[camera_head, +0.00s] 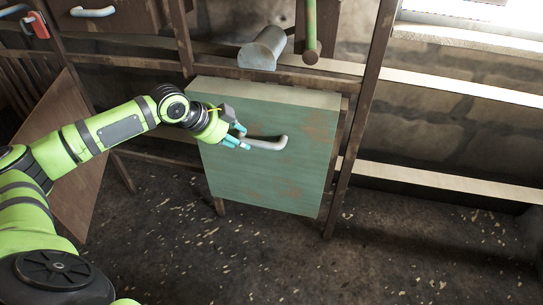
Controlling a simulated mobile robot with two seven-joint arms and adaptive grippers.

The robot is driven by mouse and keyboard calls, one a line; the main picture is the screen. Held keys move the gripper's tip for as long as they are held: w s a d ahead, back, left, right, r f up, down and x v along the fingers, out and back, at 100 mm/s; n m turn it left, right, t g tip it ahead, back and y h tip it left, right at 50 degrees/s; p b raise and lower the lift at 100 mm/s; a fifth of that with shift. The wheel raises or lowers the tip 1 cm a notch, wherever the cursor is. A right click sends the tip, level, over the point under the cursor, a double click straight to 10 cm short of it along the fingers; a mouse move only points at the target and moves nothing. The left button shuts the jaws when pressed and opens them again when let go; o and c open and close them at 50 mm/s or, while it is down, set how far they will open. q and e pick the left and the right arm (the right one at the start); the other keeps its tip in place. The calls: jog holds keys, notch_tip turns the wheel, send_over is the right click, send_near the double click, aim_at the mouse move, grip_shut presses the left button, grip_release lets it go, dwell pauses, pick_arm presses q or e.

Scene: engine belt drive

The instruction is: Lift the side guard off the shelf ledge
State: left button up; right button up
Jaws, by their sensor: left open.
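The side guard appears to be the worn teal-green box-like panel (270,180) at the middle of the head view. It hangs upright against the wooden shelf frame, with its top near a shelf rail. A grey curved handle (266,144) sticks out from its front face, high up. My left gripper (240,138) is open, with its teal fingertips at the left end of the handle. Whether the fingers touch the handle cannot be told. My right gripper is not in the view.
A grey half-round metal piece (262,48) and a green rod (310,35) are above the panel. A shelf post (360,115) stands close on its right. A brown board (72,150) leans at the left. The dirty floor (260,255) in front has only small scraps.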

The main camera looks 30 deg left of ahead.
aim_at(246, 142)
pick_arm(q)
jog(key=x, duration=0.3)
jog(key=b+x, duration=0.1)
jog(key=x, duration=0.2)
jog(key=shift+a, duration=0.2)
grip_shut()
jog(key=shift+w+r, duration=0.15)
jog(key=shift+r, duration=0.1)
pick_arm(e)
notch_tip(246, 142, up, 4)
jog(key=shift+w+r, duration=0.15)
